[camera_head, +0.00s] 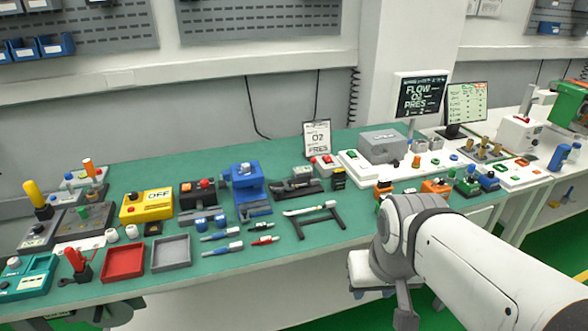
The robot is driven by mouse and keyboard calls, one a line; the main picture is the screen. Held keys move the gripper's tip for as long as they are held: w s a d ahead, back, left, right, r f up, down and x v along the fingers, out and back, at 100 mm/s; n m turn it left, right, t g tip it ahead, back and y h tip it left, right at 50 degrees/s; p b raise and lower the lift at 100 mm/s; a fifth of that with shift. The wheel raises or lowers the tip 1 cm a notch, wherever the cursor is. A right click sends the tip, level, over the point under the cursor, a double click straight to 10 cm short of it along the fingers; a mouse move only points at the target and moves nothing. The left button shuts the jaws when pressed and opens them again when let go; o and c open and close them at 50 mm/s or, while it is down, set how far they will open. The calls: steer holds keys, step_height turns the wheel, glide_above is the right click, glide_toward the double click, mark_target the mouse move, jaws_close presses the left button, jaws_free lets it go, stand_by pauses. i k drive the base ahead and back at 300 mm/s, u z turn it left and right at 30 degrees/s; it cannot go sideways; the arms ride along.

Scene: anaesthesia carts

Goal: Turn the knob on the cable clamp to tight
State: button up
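I cannot tell for certain which fixture on the green bench (330,228) is the cable clamp; its knob and any tight mark are too small to read. A blue clamp-like fixture (248,187) stands at mid-bench, and a small black and grey fixture (299,183) sits to its right. My arm reaches in from the lower right. My gripper (380,285) hangs off the front edge of the bench in the picture, apart from these fixtures. Its fingers are mostly hidden by the wrist, so its opening does not show.
A yellow OFF box (146,206), a red tray (123,263) and a grey tray (171,254) stand to the left. Loose pens and a low black stand (312,218) lie near the front. Two screens (420,94) (465,103) stand at back right. The front middle strip is fairly clear.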

mark_target(279, 194)
steer(key=u, duration=0.05)
steer(key=i, duration=1)
steer(key=z, duration=0.05)
